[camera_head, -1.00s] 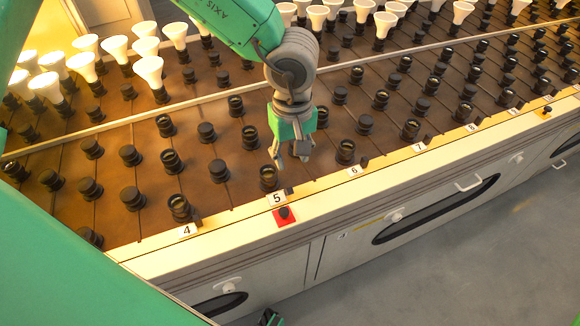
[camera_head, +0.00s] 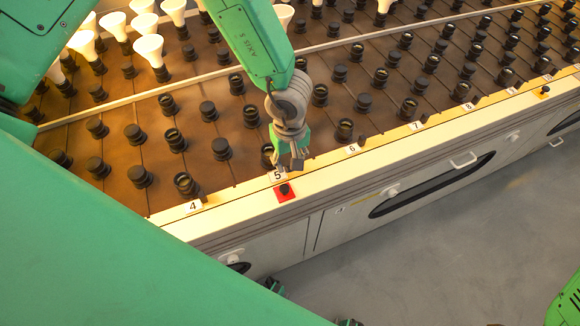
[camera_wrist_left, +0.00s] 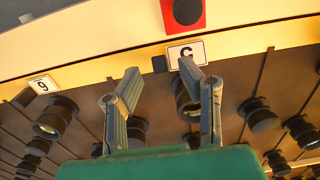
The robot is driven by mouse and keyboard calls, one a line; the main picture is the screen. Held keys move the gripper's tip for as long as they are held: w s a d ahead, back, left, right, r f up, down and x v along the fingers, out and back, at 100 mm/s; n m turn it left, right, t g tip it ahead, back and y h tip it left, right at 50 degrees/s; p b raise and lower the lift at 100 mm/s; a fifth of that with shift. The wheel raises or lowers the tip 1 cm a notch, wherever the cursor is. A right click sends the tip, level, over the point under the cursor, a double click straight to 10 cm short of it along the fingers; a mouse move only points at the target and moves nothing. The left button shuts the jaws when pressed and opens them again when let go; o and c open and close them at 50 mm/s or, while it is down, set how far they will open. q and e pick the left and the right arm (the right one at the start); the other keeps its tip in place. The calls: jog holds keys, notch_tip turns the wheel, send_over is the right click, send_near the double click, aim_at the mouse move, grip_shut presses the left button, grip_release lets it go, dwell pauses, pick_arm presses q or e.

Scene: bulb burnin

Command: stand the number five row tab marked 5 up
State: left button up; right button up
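The white label marked 5 (camera_head: 278,175) sits on the bench's front ledge; it shows upside down in the wrist view (camera_wrist_left: 187,54). A small dark tab (camera_wrist_left: 160,64) is beside this label at the ledge's inner edge; whether it lies flat or is tilted is hard to tell. In the head view my gripper largely hides it. My left gripper (camera_head: 289,165) hangs just above the label, pointing down. In the wrist view its two grey fingers (camera_wrist_left: 162,75) are apart with nothing held, their tips near the tab and a black socket. My right gripper is out of view.
A red plate with a black knob (camera_head: 285,191) is on the ledge in front of the label. Rows of black sockets (camera_head: 222,148) fill the brown bench top, with white bulbs (camera_head: 150,48) behind. Labels 4 (camera_head: 193,206) and 6 (camera_head: 353,149) stand to either side.

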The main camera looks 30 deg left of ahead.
pick_arm(q)
jog(key=shift+f, duration=1.25)
grip_shut()
